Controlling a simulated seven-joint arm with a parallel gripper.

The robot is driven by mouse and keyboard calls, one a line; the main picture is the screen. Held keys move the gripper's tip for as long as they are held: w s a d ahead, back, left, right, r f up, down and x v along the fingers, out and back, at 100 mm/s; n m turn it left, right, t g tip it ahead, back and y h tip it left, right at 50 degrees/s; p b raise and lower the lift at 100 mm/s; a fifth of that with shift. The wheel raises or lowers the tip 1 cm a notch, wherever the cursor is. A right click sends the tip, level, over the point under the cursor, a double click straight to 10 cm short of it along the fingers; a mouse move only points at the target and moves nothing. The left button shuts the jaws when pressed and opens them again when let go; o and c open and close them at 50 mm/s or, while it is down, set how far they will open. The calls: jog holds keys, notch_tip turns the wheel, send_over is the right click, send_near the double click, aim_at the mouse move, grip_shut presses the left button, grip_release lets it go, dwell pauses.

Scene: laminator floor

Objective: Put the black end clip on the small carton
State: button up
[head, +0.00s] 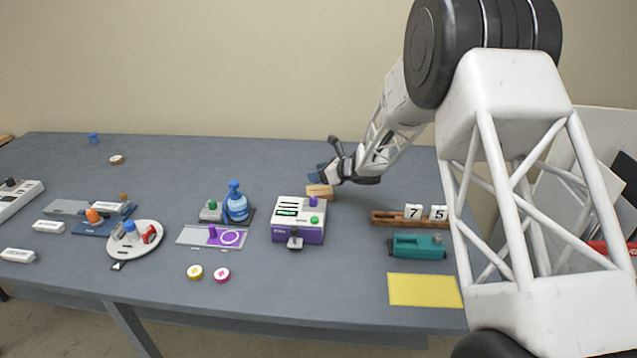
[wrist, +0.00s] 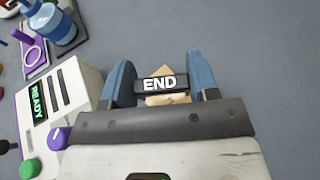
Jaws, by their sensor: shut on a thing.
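In the wrist view, my gripper (wrist: 161,77) has its two blue fingers closed on the sides of the black end clip (wrist: 160,84), which reads "END" in white. The small tan carton (wrist: 163,99) shows behind and below the clip, partly covered by it. In the head view, my gripper (head: 319,172) is just above the small carton (head: 320,191), behind the purple and white machine. The clip cannot be made out there. I cannot tell whether the clip touches the carton.
The purple and white machine (head: 298,222), its display reading "READY" in the wrist view, stands close by the carton. A wooden rack (head: 390,219) with "7" and "5" blocks and a teal device (head: 418,246) are to the right. The table behind the carton is clear.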

aim_at(319, 190)
jog(key=shift+f, duration=0.1)
jog(key=shift+f, duration=1.8)
jog(key=shift+f, duration=0.1)
jog(key=o, duration=0.9)
jog(key=v, duration=1.2)
jog(key=shift+r, duration=0.2)
